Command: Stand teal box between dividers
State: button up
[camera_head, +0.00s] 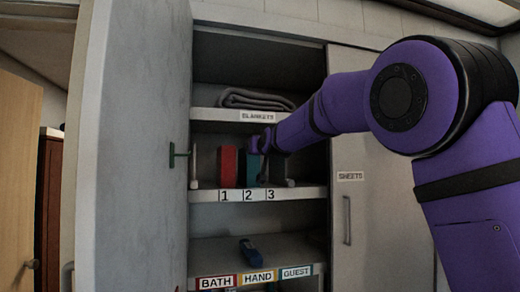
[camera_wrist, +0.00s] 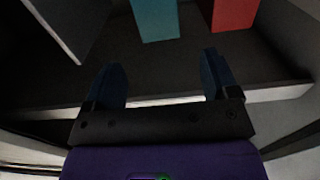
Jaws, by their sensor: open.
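The teal box (camera_head: 252,169) stands upright on the shelf above label 2, to the right of the upright red box (camera_head: 228,166). My gripper (camera_head: 264,160) is in front of the shelf and hides part of the teal box. In the wrist view, my gripper (camera_wrist: 162,66) is open and empty, with its dark fingers apart. The teal box (camera_wrist: 156,20) is beyond the fingertips, with a gap between. The red box (camera_wrist: 233,14) is at the upper right there. A grey divider (camera_wrist: 70,28) is at the upper left.
The numbered shelf edge (camera_head: 302,193) has a thin upright at its left end (camera_head: 194,170). A folded blanket (camera_head: 255,99) lies on the shelf above. A dark blue object (camera_head: 249,250) lies on the shelf below. The open cabinet door (camera_head: 135,150) stands at left.

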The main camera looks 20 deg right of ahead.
jog(key=shift+s, duration=0.25)
jog(key=s+d+f+g+y, duration=0.1)
jog(key=s+d+f+g, duration=0.1)
jog(key=s+d+f, duration=0.35)
jog(key=s+d+f+g, duration=0.2)
jog(key=s+f+g, duration=0.1)
jog(key=s, duration=0.6)
jog(key=s+f+g, duration=0.2)
jog(key=s+f, duration=0.4)
jog(key=s, duration=0.6)
jog(key=s+f+g, duration=0.3)
jog(key=s+f, duration=0.4)
jog(key=s, duration=0.5)
jog(key=s+f+g+h, duration=0.1)
jog(key=s+f+g, duration=0.1)
jog(key=s+f, duration=0.4)
jog(key=s, duration=0.5)
jog(key=shift+s+a+f+g, duration=0.3)
jog(key=shift+s+f+g, duration=0.05)
jog(key=shift+s+g, duration=0.05)
jog(key=shift+a, duration=0.1)
